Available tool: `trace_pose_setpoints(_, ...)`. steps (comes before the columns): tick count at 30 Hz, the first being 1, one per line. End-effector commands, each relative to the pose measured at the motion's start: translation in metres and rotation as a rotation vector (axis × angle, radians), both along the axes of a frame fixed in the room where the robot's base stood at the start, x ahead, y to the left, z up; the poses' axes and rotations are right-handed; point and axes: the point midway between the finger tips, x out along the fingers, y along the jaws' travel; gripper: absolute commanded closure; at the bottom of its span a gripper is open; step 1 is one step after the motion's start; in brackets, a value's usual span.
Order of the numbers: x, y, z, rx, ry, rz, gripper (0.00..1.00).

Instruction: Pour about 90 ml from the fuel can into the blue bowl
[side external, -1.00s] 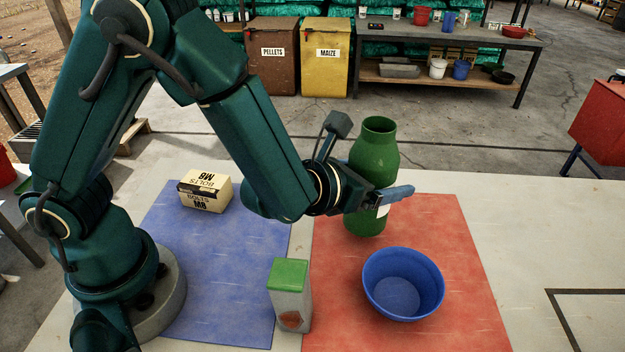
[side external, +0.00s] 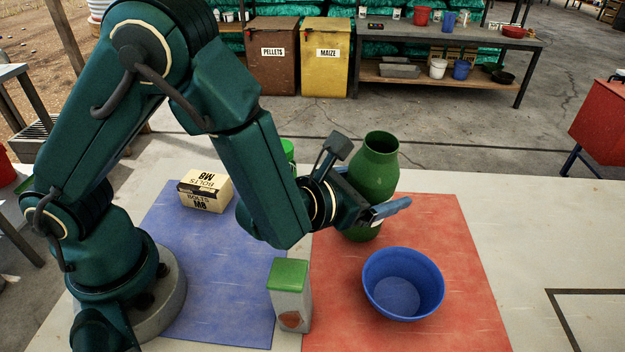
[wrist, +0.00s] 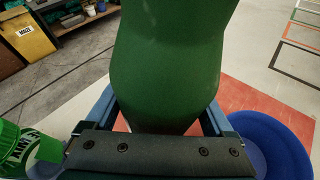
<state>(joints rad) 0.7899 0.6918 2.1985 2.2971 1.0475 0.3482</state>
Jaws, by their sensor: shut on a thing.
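The fuel can (side external: 375,172) is a green, bottle-shaped vessel with an open round mouth. In the wrist view the can (wrist: 168,65) fills the middle between the jaws. The blue bowl (side external: 403,284) stands upright on the red mat, in front and to the right of the can. It looks empty. The bowl (wrist: 275,145) also shows at the lower right of the wrist view. No liquid is seen leaving the can.
A grey carton with a green lid (side external: 290,295) stands left of the bowl. A bolts box (side external: 206,191) lies on the blue mat (side external: 220,310). A green labelled container (wrist: 18,150) stands behind my arm. The table right of the red mat (side external: 455,250) is clear.

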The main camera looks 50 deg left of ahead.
Motion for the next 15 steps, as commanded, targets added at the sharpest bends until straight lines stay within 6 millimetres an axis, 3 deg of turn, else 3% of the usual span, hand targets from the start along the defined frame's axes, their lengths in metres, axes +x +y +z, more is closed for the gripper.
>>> trace_pose_setpoints(15,-0.001,-0.004,0.034,0.310,-0.127,0.000,0.92)
